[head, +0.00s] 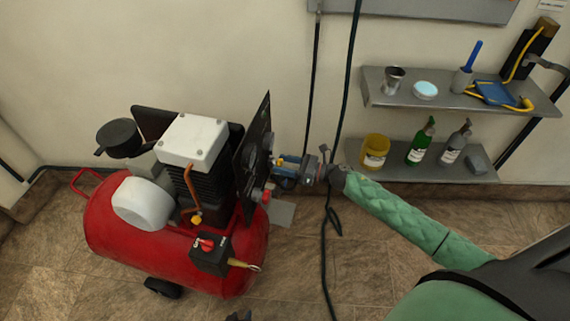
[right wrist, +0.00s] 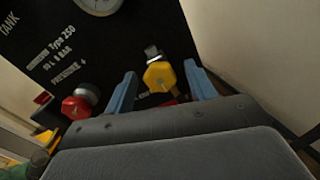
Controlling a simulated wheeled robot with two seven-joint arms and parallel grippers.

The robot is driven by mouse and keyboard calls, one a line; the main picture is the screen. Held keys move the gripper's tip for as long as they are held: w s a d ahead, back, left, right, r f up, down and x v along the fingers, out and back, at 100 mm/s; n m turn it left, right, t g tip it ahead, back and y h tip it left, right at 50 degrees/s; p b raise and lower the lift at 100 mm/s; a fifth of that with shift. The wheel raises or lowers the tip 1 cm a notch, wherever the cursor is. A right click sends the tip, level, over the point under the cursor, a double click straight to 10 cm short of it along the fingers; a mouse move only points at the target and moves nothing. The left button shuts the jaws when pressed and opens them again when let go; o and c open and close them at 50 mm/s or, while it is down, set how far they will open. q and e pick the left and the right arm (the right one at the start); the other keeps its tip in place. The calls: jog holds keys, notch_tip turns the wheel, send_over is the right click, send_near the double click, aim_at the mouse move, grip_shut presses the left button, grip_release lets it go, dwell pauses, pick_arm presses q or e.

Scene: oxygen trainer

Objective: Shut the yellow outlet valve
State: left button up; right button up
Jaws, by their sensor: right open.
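The yellow outlet valve (right wrist: 160,77) is a knob on the black panel of the red compressor (head: 180,235). In the right wrist view it lies between the two blue fingers of my right gripper (right wrist: 159,73), with a gap on each side. The gripper is open. In the head view my right gripper (head: 284,170) reaches the panel's right side from the right, and a bit of yellow valve (head: 280,161) shows by the fingers. Only a small dark tip of my left gripper (head: 238,316) shows at the bottom edge, so its jaws cannot be read.
A red knob (right wrist: 77,105) sits beside the yellow valve on the panel, below a gauge (right wrist: 99,3). Dark hoses (head: 325,225) hang right of the gripper. Two wall shelves (head: 450,98) with bottles and cups stand behind my right forearm. The floor in front is mostly clear.

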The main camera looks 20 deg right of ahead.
jog(key=c, duration=1)
jog(key=shift+o, duration=0.2)
